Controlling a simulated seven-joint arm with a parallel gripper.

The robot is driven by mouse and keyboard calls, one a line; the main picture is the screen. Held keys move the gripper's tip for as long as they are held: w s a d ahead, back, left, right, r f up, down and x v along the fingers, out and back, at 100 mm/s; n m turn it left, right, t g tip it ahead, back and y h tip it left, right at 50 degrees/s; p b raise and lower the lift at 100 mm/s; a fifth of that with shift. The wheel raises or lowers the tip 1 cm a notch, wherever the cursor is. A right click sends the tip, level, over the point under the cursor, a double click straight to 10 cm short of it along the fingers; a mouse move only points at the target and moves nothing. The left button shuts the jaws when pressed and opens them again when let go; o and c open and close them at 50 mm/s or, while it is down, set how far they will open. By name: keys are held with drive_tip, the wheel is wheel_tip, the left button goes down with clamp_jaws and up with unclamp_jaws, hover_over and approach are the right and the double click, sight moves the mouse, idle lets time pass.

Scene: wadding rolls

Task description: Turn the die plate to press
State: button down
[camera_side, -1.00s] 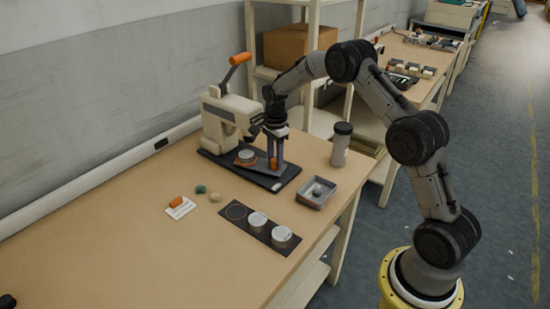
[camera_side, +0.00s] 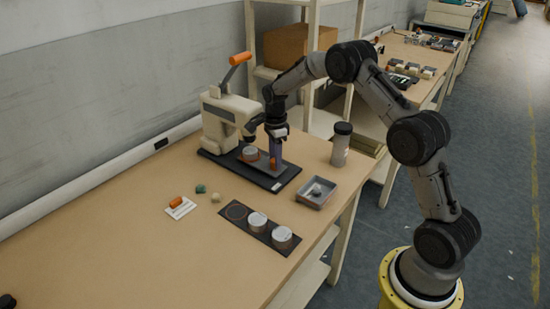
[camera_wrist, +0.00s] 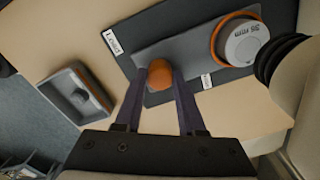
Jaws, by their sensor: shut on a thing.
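The die plate (camera_wrist: 185,48) is a grey swing plate on the dark base (camera_side: 281,181) of the press (camera_side: 226,118). A cup marked 35 mm (camera_wrist: 246,44) sits in an orange ring at one end of the plate. The cup also shows in the side view (camera_side: 250,152). An orange knob (camera_wrist: 160,72) stands at the plate's other end, nearer the front right. My gripper (camera_side: 274,158) points down over the knob and is shut on it. In the wrist view the fingertips lie on either side of the knob. The press head partly hides the cup's surroundings.
A grey tray (camera_side: 329,198) and a dark-lidded bottle (camera_side: 342,145) stand right of the base. A dark strip (camera_side: 271,236) with two tins lies in front. A white card (camera_side: 181,209) lies at left.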

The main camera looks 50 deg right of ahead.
drive_tip(key=shift+d+r, duration=0.1)
drive_tip(key=shift+r, duration=0.1)
drive_tip(key=c, duration=0.5)
unclamp_jaws()
drive_tip(key=shift+f, duration=0.15)
wheel_tip(320, 180, up, 14)
